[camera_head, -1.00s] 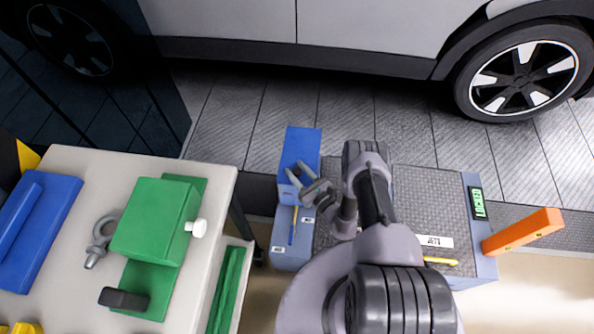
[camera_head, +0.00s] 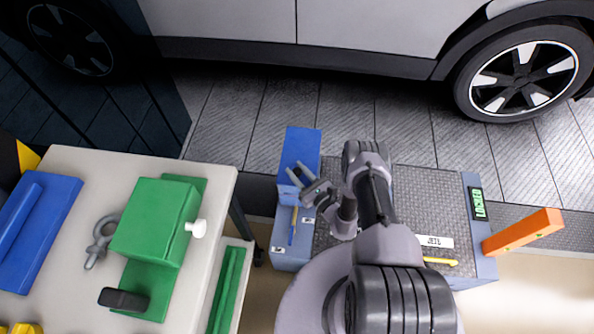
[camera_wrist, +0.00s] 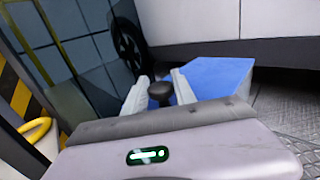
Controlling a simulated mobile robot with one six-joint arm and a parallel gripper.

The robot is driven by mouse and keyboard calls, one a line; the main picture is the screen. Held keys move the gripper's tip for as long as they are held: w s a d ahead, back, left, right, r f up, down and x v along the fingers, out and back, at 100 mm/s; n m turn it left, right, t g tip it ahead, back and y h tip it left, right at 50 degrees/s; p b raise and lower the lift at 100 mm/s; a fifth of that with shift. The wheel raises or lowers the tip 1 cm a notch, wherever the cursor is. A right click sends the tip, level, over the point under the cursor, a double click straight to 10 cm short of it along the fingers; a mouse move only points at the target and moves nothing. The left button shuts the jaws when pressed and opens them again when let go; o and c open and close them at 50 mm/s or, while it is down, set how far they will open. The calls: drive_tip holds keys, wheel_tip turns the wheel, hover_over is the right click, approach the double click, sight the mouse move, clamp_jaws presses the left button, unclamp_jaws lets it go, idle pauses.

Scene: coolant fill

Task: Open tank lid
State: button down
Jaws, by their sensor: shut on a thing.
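A bright blue lid-like block (camera_head: 301,145) is at the left end of a grey-blue bench unit in the head view. The same blue piece (camera_wrist: 215,75) is just beyond and right of the fingers in the wrist view. My gripper (camera_head: 299,176) is over its near part. In the wrist view, my gripper (camera_wrist: 160,93) has its two pale fingers on either side of a dark round knob (camera_wrist: 160,91), shut on it. The knob is hidden in the head view. I cannot tell how far the lid is raised.
An orange bar (camera_head: 523,232) sticks out at the unit's right end. A car (camera_head: 350,40) stands behind, with clear floor between.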

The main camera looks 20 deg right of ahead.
drive_tip(key=shift+r, duration=0.1)
idle(0.6)
drive_tip(key=shift+r+p, duration=0.25)
drive_tip(key=shift+p, duration=0.1)
wheel_tip(320, 180, up, 7)
drive_tip(key=w+m+g+p, duration=0.2)
drive_tip(key=g+p, duration=0.1)
drive_tip(key=p, duration=0.1)
wheel_tip(320, 180, up, 5)
drive_tip(key=m+g+p, duration=0.2)
drive_tip(key=p, duration=0.1)
hover_over(300, 160)
drive_tip(key=w+d+r+m+g+b, duration=0.2)
drive_tip(key=w+g+b, duration=0.1)
drive_tip(key=w, duration=0.4)
drive_tip(key=w+d+r+m+g+y+b, duration=0.1)
drive_tip(key=w+d+r+m+g+b, duration=0.1)
drive_tip(key=w+b, duration=0.3)
drive_tip(key=shift+w+d+r+g, duration=0.8)
drive_tip(key=shift+w+r, duration=0.05)
drive_tip(key=shift+w, duration=0.05)
